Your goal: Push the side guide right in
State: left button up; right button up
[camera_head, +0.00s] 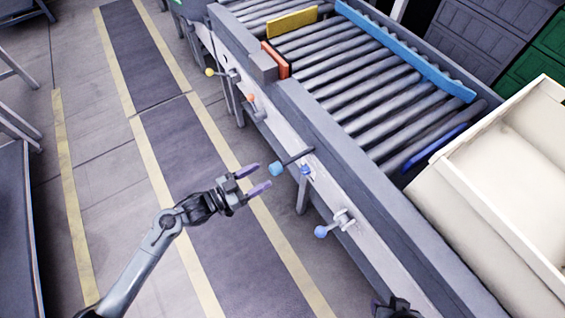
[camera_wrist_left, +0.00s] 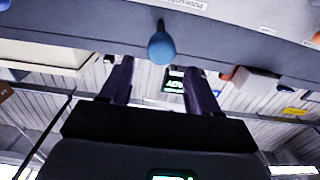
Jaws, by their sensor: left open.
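The side guide (camera_head: 405,50) is a long light-blue bar lying along the far side of the conveyor rollers. A light-blue round knob (camera_head: 276,169) sits on a dark rod that sticks out from the conveyor's near side rail. My left gripper (camera_head: 253,180) is open and empty, its purple fingers pointing at this knob from just short of it. In the left wrist view the knob (camera_wrist_left: 161,48) shows ahead, between the lines of the two fingers (camera_wrist_left: 160,80). A dark part of what looks like my right gripper (camera_head: 396,308) shows at the bottom edge; its fingers are unclear.
A blue-knobbed crank (camera_head: 322,231) is on the rail to the right; orange (camera_head: 251,98) and yellow (camera_head: 210,72) knobs are to the left. Yellow (camera_head: 292,22) and red (camera_head: 274,58) blocks and a dark-blue bar (camera_head: 435,147) are at the rollers. A cream bin (camera_head: 480,200) stands right.

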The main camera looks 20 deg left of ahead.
aim_at(280, 164)
pick_arm(q)
jog(key=b+x, duration=0.2)
jog(key=x, duration=0.5)
jog(key=shift+w+d+f, duration=0.1)
jog(key=shift+w+d, duration=0.05)
jog(key=shift+w, duration=0.05)
jog(key=shift+w+d, duration=0.25)
jog(key=shift+w, duration=0.15)
jog(key=shift+c, duration=0.2)
grip_shut()
